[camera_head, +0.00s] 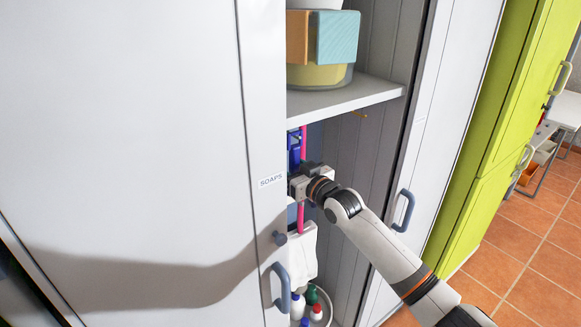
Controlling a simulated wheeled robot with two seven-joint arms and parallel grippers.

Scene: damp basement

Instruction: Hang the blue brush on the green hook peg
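My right gripper (299,184) reaches into the open cabinet from the right. Its fingertips are partly cut off by the cabinet door's edge, so I cannot tell whether it is open or shut on something. A blue object (293,148), possibly the blue brush, shows just above the gripper and is mostly hidden by the door. A pink handle (301,219) runs upright behind or beside the gripper. I cannot make out a green hook peg. My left gripper is not in view.
The grey door labelled SOAPS (150,130) covers the left. The shelf (345,98) above holds a tub (318,76) and sponges (338,38). Below are a white cloth (302,252) and several bottles (298,305). The door with the blue-grey handle (404,210) stands at right.

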